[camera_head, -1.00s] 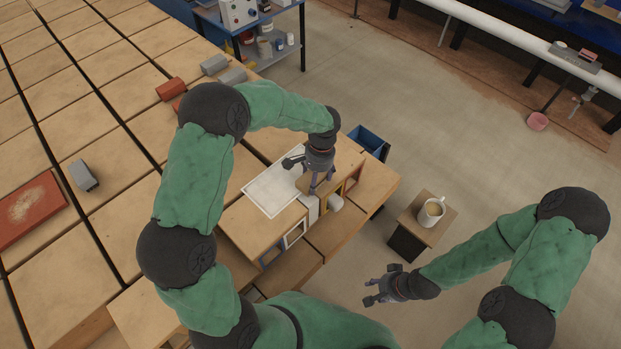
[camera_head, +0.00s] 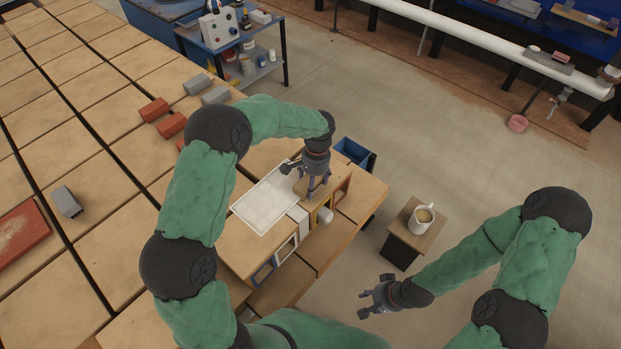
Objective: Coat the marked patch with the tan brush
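The marked patch is a white rectangle with a pale outline (camera_head: 262,207) on the tan table top. My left gripper (camera_head: 313,190) points down just right of the patch, at a tan piece (camera_head: 304,193) beside the hollow bricks. Whether its fingers hold that piece, and whether the piece is the tan brush, I cannot tell. A white brick (camera_head: 298,217), a white cylinder (camera_head: 325,215), a white hollow brick (camera_head: 287,249) and a blue-edged one (camera_head: 263,273) line the table's near side. My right gripper (camera_head: 364,302) is open and empty over the floor.
A white mug (camera_head: 424,215) with tan contents stands on a small stand (camera_head: 408,240) right of the table. A blue bin (camera_head: 355,153) is behind my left gripper. Red bricks (camera_head: 154,110), grey bricks (camera_head: 197,84) and a red slab (camera_head: 20,232) lie on the left table area.

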